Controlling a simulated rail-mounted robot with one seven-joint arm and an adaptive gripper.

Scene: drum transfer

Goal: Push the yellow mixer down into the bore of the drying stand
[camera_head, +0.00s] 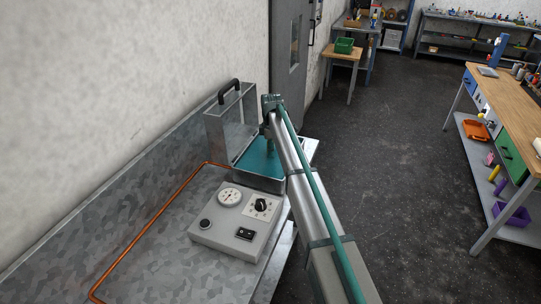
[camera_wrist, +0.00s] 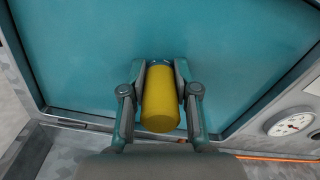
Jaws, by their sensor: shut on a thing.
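The yellow mixer (camera_wrist: 160,102) shows in the wrist view as a yellow cylinder between the two fingers of my gripper (camera_wrist: 161,72). The gripper is shut on it, and its end faces the camera. A small grey part shows at the mixer's far end between the fingertips; I cannot tell what it is. Behind it is a teal surface (camera_wrist: 240,60) inside a metal-edged basin (camera_head: 259,181). In the head view my gripper (camera_head: 269,146) hangs over this basin, and the mixer cannot be made out. I cannot identify the drying stand or its bore in either view.
A grey control box (camera_head: 218,234) with a gauge, knob and switches stands in front of the basin on a metal bench (camera_head: 140,233). An upright metal panel with a black handle (camera_head: 229,88) is behind the basin. A wooden workbench (camera_head: 507,88) stands far right, across open floor.

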